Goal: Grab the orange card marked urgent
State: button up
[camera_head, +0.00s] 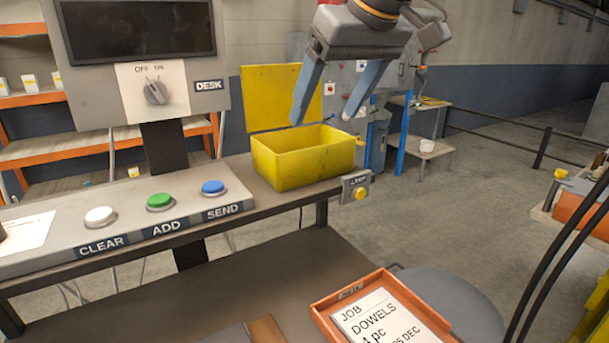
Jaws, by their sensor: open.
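No card marked urgent can be made out in the head view. An orange-framed holder (420,312) at the bottom right carries a white sheet (378,318) that reads JOB, DOWELS and a date ending in DEC; a small label on its rim is too small to read. My gripper (324,119) is at the top centre, pointing down, with its two blue-grey fingers apart and nothing between them. In the picture it overlaps the open yellow box (305,167), whose inside is mostly hidden by its front wall.
White (100,217), green (160,202) and blue (213,188) buttons marked CLEAR, ADD and SEND line the desk panel. A screen with an OFF/ON knob (155,92) stands behind them. A small box with a yellow button (360,195) sits at the desk's right end.

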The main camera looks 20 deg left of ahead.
jog(key=p+x, duration=0.2)
jog(key=x, duration=0.5)
jog(key=shift+f, duration=0.1)
jog(key=shift+s+p+x, duration=0.15)
jog(key=shift+p+x, duration=0.55)
jog(key=shift+x, duration=0.6)
jog(key=shift+s+p+x, duration=0.1)
jog(key=shift+p+x, duration=0.6)
jog(key=shift+x, duration=0.6)
jog(key=shift+d+f, duration=0.1)
jog(key=c, duration=1.1)
jog(key=shift+c, duration=0.2)
